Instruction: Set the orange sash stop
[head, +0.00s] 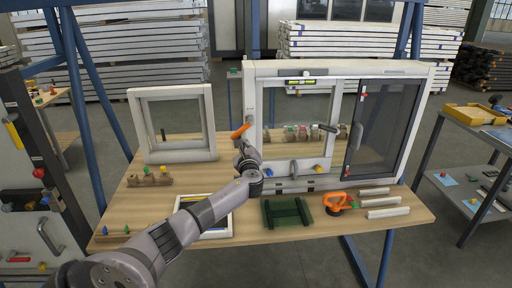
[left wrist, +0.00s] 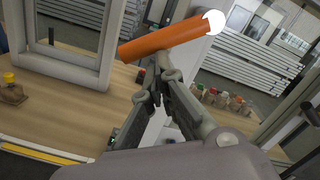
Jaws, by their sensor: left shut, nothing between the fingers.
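The orange sash stop (head: 240,131) is a short bar sticking out at the left side of the white window frame (head: 249,97), at a slant. In the left wrist view the orange sash stop (left wrist: 163,43) is a large cylinder with a white round end, just beyond the fingertips. My left gripper (head: 241,146) is just below it in the head view. In the left wrist view my left gripper (left wrist: 157,84) has its fingers together with nothing between them. Whether the fingertips touch the stop I cannot tell. My right gripper is not in view.
A smaller white frame (head: 180,155) stands left on the wooden bench (head: 120,213). A dark green stand (head: 286,212), an orange-handled tool (head: 338,202) and white strips (head: 387,211) lie at the front. A dark mesh panel (head: 385,125) fills the window's right side.

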